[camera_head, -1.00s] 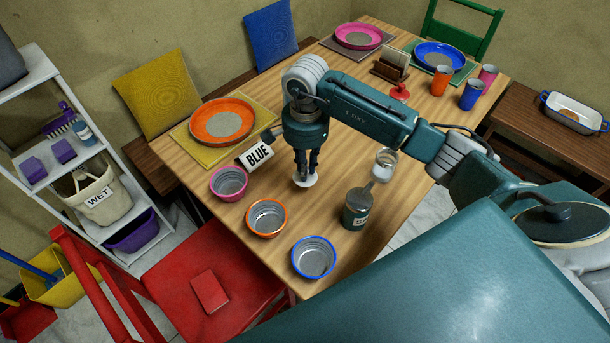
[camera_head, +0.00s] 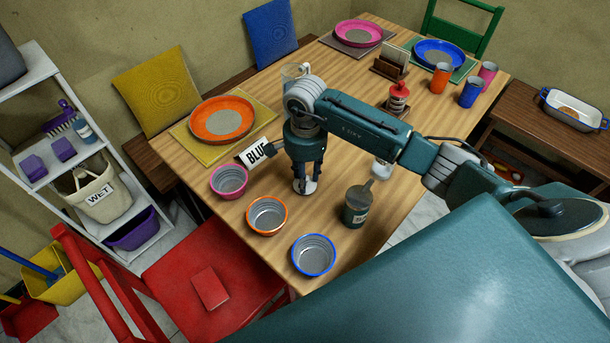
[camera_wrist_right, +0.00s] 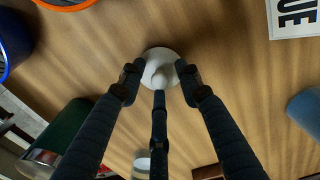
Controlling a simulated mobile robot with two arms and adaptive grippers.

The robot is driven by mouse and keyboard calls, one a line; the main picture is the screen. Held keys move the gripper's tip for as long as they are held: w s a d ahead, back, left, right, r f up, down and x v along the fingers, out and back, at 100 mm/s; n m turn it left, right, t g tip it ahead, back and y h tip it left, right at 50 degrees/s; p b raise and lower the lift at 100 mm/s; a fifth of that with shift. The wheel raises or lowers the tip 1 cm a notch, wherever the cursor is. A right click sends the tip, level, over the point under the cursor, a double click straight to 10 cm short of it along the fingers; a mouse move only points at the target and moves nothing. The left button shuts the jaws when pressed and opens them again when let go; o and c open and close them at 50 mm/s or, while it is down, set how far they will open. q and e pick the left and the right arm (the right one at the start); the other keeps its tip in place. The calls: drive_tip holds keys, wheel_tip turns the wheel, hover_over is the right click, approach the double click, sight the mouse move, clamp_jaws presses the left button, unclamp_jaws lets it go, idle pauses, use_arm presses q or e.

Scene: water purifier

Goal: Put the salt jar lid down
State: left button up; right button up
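The salt jar lid (camera_head: 304,186) is a small white disc with a knob, lying on the wooden table. My right gripper (camera_head: 307,178) points down over it. In the right wrist view, the lid (camera_wrist_right: 160,54) sits between my right gripper's spread fingers (camera_wrist_right: 160,84), with gaps beside the knob. A small glass jar with white contents (camera_head: 382,171), likely the salt jar, stands to the right, partly hidden by my arm. My left gripper is not in view.
Pink (camera_head: 229,181), orange (camera_head: 267,215) and blue (camera_head: 314,256) bowls stand left and in front of the lid. A dark green can (camera_head: 356,207) with a scoop stands to its right. A BLUE sign (camera_head: 256,152) stands behind left. Bare table surrounds the lid.

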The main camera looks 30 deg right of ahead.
drive_tip(key=shift+r, duration=0.55)
wheel_tip(320, 180, up, 11)
drive_tip(key=b, duration=0.2)
drive_tip(key=shift+r, duration=0.15)
